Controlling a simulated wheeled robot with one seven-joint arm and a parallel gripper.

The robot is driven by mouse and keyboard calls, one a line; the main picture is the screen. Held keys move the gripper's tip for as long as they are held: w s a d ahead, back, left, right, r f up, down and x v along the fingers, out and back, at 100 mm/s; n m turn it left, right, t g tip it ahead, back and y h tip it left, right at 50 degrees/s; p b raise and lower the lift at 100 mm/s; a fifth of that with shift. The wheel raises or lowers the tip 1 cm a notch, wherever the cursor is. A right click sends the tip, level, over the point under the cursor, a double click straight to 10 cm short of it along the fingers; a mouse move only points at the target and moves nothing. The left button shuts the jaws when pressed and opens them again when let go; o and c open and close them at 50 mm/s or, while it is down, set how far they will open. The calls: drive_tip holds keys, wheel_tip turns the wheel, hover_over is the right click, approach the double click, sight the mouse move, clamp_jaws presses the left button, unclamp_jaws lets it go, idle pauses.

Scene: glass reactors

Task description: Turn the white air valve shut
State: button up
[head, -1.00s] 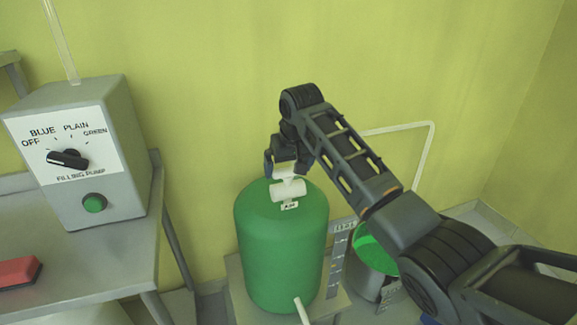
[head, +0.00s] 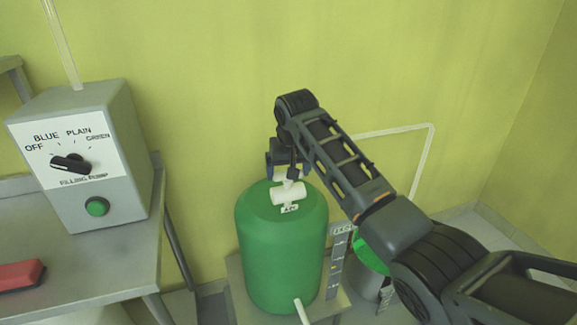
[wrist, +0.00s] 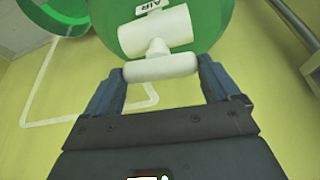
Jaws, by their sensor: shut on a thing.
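The white air valve (head: 288,192) sits on top of the green tank (head: 281,245), with an AIR label at its front. In the wrist view the valve body (wrist: 155,32) shows with its white crossbar handle (wrist: 161,66) nearest me. My gripper (head: 284,172) is over the valve from behind. In the wrist view my gripper (wrist: 161,82) has one finger at each end of the handle and is shut on it. In the head view the fingers partly hide the handle.
A filling pump box (head: 80,155) with a dial and green button stands on the grey table (head: 90,255) at left, near a red block (head: 20,275). A bucket with green contents (head: 370,255) stands right of the tank, behind my arm.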

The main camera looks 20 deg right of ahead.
drive_tip(key=m+p, duration=0.1)
drive_tip(key=m+h+p, duration=0.1)
drive_tip(key=m, duration=0.1)
drive_tip(key=shift+a+r+g, duration=0.1)
drive_tip(key=shift+a+g, duration=0.1)
drive_tip(key=shift+g, duration=0.1)
drive_tip(key=m, duration=0.2)
drive_tip(key=m+g+h, duration=0.1)
drive_tip(key=m, duration=0.2)
drive_tip(key=shift+w+a+f+h, duration=0.1)
drive_tip(key=shift+f+h, duration=0.1)
drive_tip(key=shift+h, duration=0.1)
drive_tip(key=m+g+b, duration=0.1)
drive_tip(key=m+b, duration=0.1)
drive_tip(key=m+h+b, duration=0.1)
drive_tip(key=m+b, duration=0.1)
drive_tip(key=m, duration=0.1)
drive_tip(key=shift+w+f+g, duration=0.15)
drive_tip(key=shift+w+g, duration=0.05)
drive_tip(key=shift+g, duration=0.2)
drive_tip(key=m+g+b, duration=0.1)
drive_tip(key=m+b, duration=0.2)
drive_tip(key=b, duration=0.1)
drive_tip(key=shift+r+m, duration=0.2)
drive_tip(key=shift+m, duration=0.1)
drive_tip(key=o, duration=0.8)
